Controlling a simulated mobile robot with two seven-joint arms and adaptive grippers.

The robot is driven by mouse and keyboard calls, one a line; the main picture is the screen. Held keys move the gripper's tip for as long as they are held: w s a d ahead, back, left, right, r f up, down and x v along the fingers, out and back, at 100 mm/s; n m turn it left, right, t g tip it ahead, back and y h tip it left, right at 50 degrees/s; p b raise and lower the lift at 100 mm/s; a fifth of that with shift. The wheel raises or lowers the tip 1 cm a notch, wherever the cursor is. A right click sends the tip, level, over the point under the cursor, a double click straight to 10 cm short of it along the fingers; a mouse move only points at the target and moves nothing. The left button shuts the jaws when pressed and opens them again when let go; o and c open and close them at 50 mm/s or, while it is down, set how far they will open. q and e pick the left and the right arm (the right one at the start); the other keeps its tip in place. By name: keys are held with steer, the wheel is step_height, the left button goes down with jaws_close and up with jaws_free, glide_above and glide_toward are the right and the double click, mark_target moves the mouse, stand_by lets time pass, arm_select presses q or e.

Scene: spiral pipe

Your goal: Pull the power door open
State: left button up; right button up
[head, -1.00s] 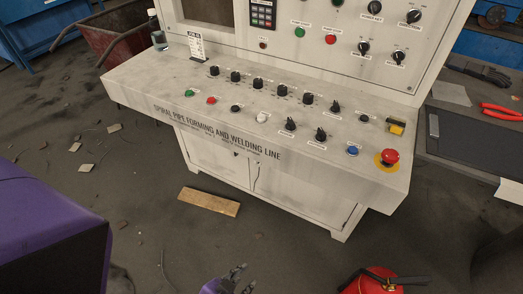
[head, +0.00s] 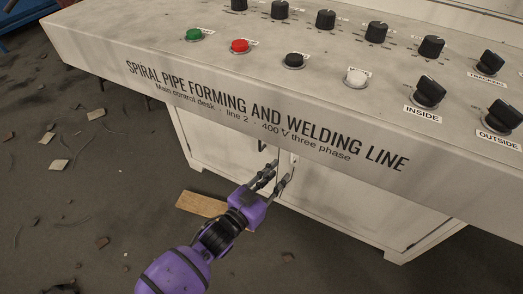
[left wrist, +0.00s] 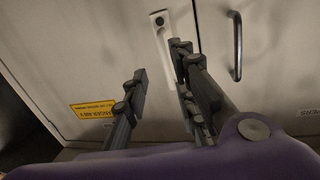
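The white control desk's cabinet has two doors below the slanted top. The left door (left wrist: 70,60) bears a yellow danger label (left wrist: 92,109) and, near the seam, a pale latch plate with a grey handle (left wrist: 163,45). The right door (left wrist: 275,60) has a curved bar handle (left wrist: 237,45). Both doors look shut. I cannot read which one is marked power. My left gripper (head: 281,167) is in front of the seam; in the left wrist view its fingers (left wrist: 160,62) are spread, with the latch handle showing between them. Contact is not clear. My right gripper is out of view.
The desk's top (head: 110,45) overhangs the doors, with knobs and a red button (head: 240,46) above. A wooden board (head: 199,204) lies on the floor below the left door. Small debris is scattered on the floor at the left; the floor is otherwise open.

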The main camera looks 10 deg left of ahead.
mark_target(292, 156)
arm_select(q)
steer(key=shift+n+h, duration=0.3)
steer(key=x, duration=0.2)
steer(key=r+b+x, duration=0.1)
steer(key=x, duration=0.1)
steer(key=b+x, duration=0.1)
steer(key=x, duration=0.1)
steer(key=shift+w+a+r, duration=0.15)
steer(key=shift+w+a, duration=0.05)
steer(key=shift+w, duration=0.2)
steer(key=shift+w+d+r, duration=0.1)
steer(key=shift+w+d, duration=0.05)
steer(key=shift+w, duration=0.25)
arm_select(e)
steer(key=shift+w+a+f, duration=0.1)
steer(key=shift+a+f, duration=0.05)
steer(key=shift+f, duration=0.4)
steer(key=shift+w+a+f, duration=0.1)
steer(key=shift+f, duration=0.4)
arm_select(q)
steer(key=shift+c, duration=0.3)
jaws_close()
